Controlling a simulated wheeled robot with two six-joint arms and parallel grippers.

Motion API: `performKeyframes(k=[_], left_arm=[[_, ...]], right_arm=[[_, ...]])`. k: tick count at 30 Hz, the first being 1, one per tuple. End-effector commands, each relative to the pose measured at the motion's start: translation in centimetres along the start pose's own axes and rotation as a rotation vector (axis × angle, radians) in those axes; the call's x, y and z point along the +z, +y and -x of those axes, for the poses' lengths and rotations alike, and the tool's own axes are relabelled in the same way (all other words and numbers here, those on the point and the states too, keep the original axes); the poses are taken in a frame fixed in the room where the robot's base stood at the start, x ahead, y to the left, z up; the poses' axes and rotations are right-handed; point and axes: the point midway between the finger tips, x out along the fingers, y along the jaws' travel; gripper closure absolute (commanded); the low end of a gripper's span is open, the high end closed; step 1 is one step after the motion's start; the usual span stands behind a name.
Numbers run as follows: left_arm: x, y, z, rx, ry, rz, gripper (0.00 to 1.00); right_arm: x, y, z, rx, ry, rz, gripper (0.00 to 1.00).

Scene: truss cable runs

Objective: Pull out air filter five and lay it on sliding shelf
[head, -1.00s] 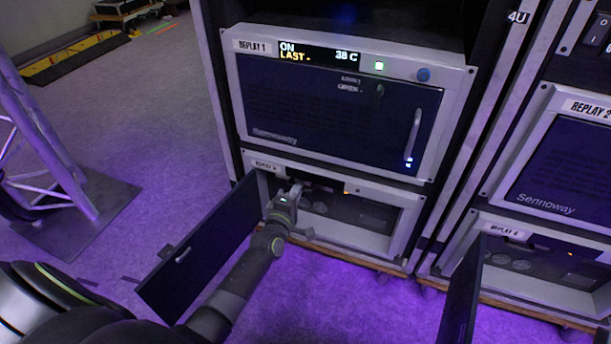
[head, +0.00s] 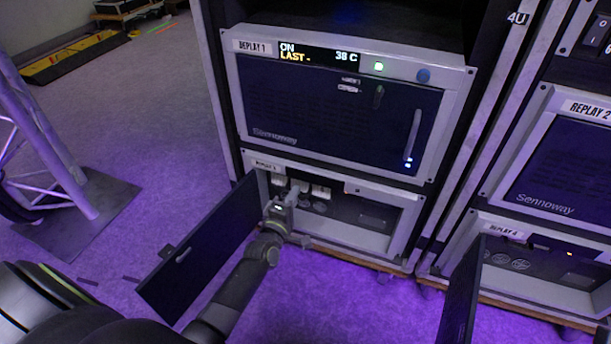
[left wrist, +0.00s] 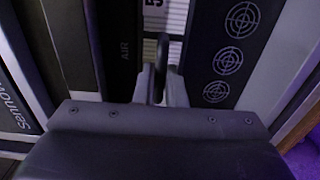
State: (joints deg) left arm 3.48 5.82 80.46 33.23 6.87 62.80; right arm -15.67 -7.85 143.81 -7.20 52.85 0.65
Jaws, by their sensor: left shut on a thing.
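Air filter five shows in the left wrist view as a pale ribbed face (left wrist: 172,18) with a partly cut-off "5" label, set in a dark panel marked "AIR". A dark tab (left wrist: 162,55) stands out in front of it. My left gripper (left wrist: 160,85) is shut on this tab, with a finger on each side. In the head view my left gripper (head: 289,190) reaches into the open lower-left bay (head: 375,213), in front of pale blocks at its upper left. The filter's depth in its slot is hidden. My right gripper and the sliding shelf cannot be made out.
The bay's dark door (head: 205,245) hangs open left of my arm. Above is the closed Replay 1 unit (head: 335,110). Another open door (head: 462,290) stands at lower right. A truss foot (head: 85,215) is on the floor at left.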

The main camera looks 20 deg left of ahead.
Motion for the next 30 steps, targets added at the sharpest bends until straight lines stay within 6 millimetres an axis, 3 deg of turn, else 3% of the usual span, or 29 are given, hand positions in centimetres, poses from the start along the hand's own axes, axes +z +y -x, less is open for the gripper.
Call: performKeyframes(k=[15,30], left_arm=[[0.0,0.2,4.5,0.002,0.001,0.001,1.00],[0.0,0.4,4.2,0.003,0.000,0.000,1.00]], right_arm=[[0.0,0.0,0.4,-0.003,0.000,-0.001,0.64],[0.0,0.0,0.2,-0.003,0.000,-0.001,0.64]])
